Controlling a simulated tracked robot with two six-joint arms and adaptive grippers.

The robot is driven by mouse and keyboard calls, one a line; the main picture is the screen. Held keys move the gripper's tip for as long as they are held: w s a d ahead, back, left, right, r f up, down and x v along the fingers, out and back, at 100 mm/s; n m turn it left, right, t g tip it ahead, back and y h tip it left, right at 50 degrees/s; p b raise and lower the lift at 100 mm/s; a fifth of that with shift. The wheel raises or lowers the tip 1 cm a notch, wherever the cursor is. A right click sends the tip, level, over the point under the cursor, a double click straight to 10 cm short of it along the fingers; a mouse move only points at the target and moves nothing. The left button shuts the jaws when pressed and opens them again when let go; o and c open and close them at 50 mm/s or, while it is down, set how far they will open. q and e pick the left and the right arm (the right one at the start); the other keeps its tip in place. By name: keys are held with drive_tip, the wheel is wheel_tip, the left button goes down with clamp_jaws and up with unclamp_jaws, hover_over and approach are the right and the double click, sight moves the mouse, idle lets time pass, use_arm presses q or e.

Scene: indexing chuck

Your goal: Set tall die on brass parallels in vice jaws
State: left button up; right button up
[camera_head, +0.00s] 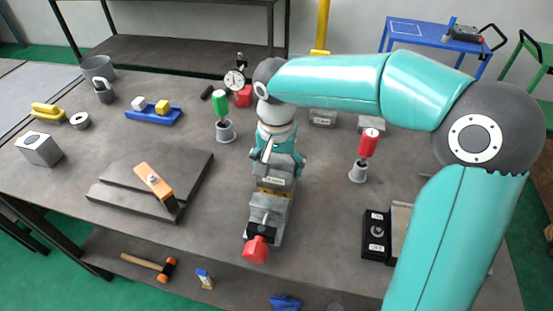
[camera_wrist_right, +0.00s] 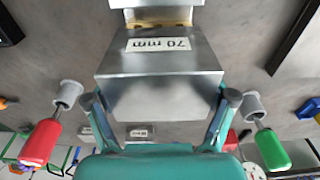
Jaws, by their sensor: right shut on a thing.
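My right gripper (camera_head: 278,160) comes down over the vice (camera_head: 266,208), which has a red handle (camera_head: 256,249) at its near end. In the right wrist view, the gripper (camera_wrist_right: 162,106) is shut on the sides of a grey metal block (camera_wrist_right: 160,78), seemingly the tall die. A "70 mm" label shows upside down in that view. A strip of brass (camera_wrist_right: 158,23) shows beyond the block. I cannot tell whether the block rests on the parallels; the gripper and block hide the contact. My left gripper is not in view.
A green-handled tool (camera_head: 220,104) and a red-handled tool (camera_head: 368,143) stand in holders either side of the vice. A dark plate (camera_head: 135,187) with an orange piece (camera_head: 153,181) lies left. A black box (camera_head: 376,236) is right. Bare table lies between plate and vice.

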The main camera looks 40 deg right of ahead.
sight(277, 160)
drive_tip(key=shift+f+b, duration=0.5)
drive_tip(key=shift+b, duration=0.05)
drive_tip(key=o, duration=1.7)
drive_tip(key=shift+r+p, duration=0.25)
drive_tip(key=shift+p, duration=0.05)
drive_tip(key=r, duration=0.4)
drive_tip(key=r+p, duration=0.1)
drive_tip(key=r, duration=0.7)
drive_tip(key=shift+s+a+r+p, duration=0.3)
drive_tip(key=shift+s+a, duration=0.05)
drive_tip(key=shift+a, duration=0.05)
